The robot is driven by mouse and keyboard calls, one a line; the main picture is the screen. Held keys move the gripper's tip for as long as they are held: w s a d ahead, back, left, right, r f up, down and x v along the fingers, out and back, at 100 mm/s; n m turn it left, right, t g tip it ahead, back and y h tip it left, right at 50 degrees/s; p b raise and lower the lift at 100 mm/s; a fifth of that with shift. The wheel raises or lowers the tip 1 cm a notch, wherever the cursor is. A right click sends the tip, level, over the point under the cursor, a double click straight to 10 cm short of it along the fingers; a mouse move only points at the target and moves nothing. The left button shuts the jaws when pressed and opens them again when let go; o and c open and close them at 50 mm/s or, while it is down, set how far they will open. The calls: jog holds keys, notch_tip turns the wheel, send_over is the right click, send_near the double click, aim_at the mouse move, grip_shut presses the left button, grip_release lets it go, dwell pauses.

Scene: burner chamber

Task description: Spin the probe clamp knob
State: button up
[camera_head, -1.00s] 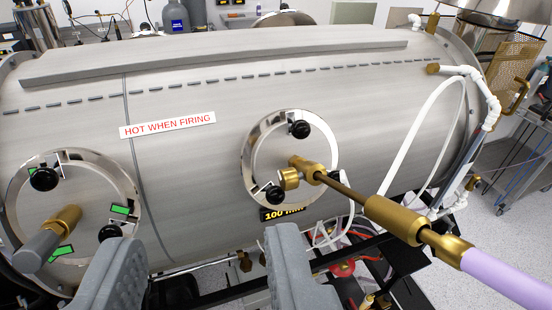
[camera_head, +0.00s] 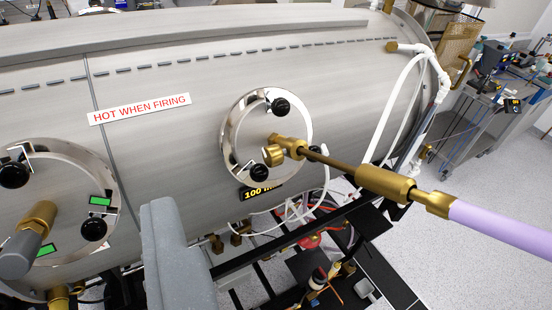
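A brass clamp fitting (camera_head: 289,147) sits at the middle of the round polished port on the steel chamber. A short brass knob (camera_head: 272,156) sticks out from its lower left side and looks like the probe clamp knob. The probe runs through the fitting as a thin rod, a thick brass sleeve (camera_head: 385,185) and a lilac handle (camera_head: 505,235). My gripper (camera_head: 165,210) shows as one grey finger shape at the lower left of centre, left of and below the knob in the picture, apart from it. A second finger cannot be made out.
Black knobs (camera_head: 281,107) sit on the port flange. A second port (camera_head: 75,160) with a brass and grey fitting is at the left. White hoses (camera_head: 395,105) run at the right. A black frame with cables (camera_head: 330,240) lies below. Floor is open at the right.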

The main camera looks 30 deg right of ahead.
aim_at(268, 156)
jog(key=w+d+f+m+g+h+p, duration=0.1)
jog(key=w+d+f+m+g+h, duration=0.15)
jog(key=w+m+h, duration=0.3)
jog(key=w+d+f+m+g+h+p, duration=0.1)
jog(key=w+d+f+m+g+h, duration=0.1)
jog(key=w+d+m+g+h, duration=0.4)
jog(key=w+a+f+m+g+h, duration=0.25)
jog(key=w+f+m, duration=0.35)
jog(key=f+m, duration=0.45)
jog(key=shift+n+g+y, duration=0.3)
jog(key=shift+n+y, duration=0.2)
jog(key=x, duration=1.3)
jog(key=shift+w+d+f+p, duration=0.1)
jog(key=shift+d+p, duration=0.15)
jog(key=shift+p, duration=0.15)
jog(key=c, duration=1)
jog(key=shift+o, duration=0.2)
jog(key=shift+d, duration=0.1)
